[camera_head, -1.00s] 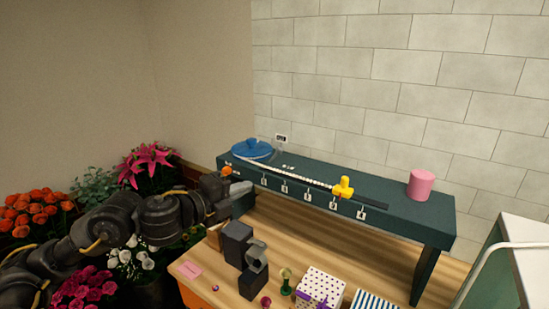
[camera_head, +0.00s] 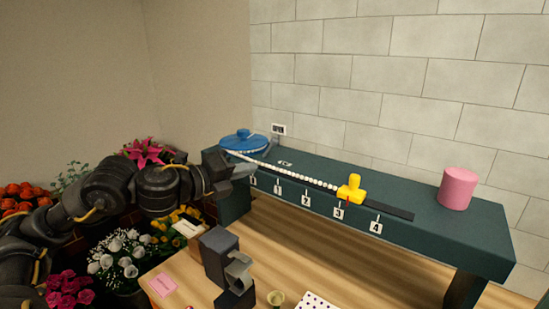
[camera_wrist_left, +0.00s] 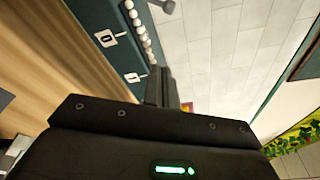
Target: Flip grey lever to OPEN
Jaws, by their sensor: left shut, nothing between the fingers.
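The grey lever (camera_head: 270,147) is a thin grey bar beside the blue round lid-like disc (camera_head: 243,142) at the left end of the dark green shelf. A small sign reading OPEN (camera_head: 278,129) is on the wall behind it. In the left wrist view a grey knob with a short stem (camera_wrist_left: 164,6), apparently the lever's end, shows at the top edge. My left gripper (camera_head: 243,168) is shut and empty in front of the shelf's left end, apart from the lever as far as I can see. Its fingers also show in the left wrist view (camera_wrist_left: 160,88). My right gripper is not in view.
The shelf (camera_head: 470,235) carries a row of white beads (camera_head: 310,182), a yellow slider (camera_head: 350,187), number cards and a pink cylinder (camera_head: 458,188). A dark grey block (camera_head: 217,250) stands on the wooden table below. Flowers (camera_head: 125,255) crowd the lower left.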

